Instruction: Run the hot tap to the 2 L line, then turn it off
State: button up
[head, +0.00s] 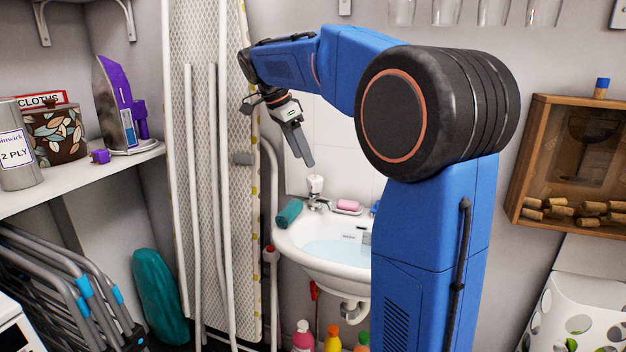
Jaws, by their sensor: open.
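A white washbasin (300,255) is fixed to the wall in the middle of the head view, partly hidden behind my arm. Pale bluish water (340,250) seems to stand in it. A tap (316,190) with a white top and chrome body stands on its back left rim. I cannot tell its hot or cold mark, or whether water runs from it. No 2 L line can be made out. My gripper (301,160) is open and empty, pointing down above and slightly left of the tap, apparently apart from it.
A pink soap (348,205) and a rolled teal cloth (289,213) lie on the basin rim. A tall ironing board (205,120) and white poles stand close on the left. Several bottles (332,338) stand below the basin. A wooden cork box (570,165) hangs at right.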

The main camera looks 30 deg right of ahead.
aim_at(313, 177)
jog(key=x, duration=0.8)
jog(key=shift+d+f, duration=0.15)
jog(key=shift+f, duration=0.2)
